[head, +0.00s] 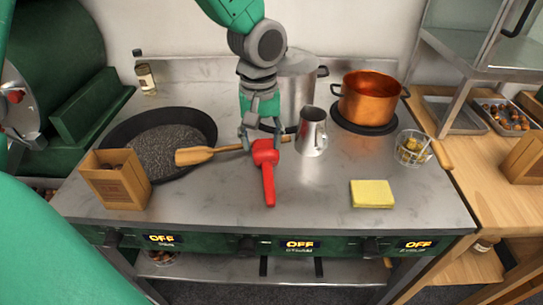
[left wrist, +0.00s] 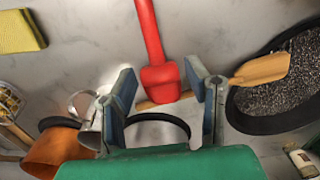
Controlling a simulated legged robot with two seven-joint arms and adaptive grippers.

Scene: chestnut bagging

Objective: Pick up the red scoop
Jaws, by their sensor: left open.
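The red scoop (head: 267,178) lies on the grey metal stovetop, its head toward the back and its handle toward the front edge. My left gripper (head: 262,140) is open and empty, pointing down at the scoop's head. In the left wrist view the scoop (left wrist: 160,78) shows just ahead of the gap between the two open fingers (left wrist: 160,82), its handle running away to the top. I cannot tell whether the fingers touch it. My right gripper is not in view.
A wooden spatula (head: 194,156) lies beside the scoop's head and reaches over the black pan (head: 208,118). A metal pitcher (head: 313,137), a copper pot (head: 368,98) and a glass (head: 409,150) stand right. A yellow cloth (head: 371,194) lies front right; a paper box (head: 116,181) stands left.

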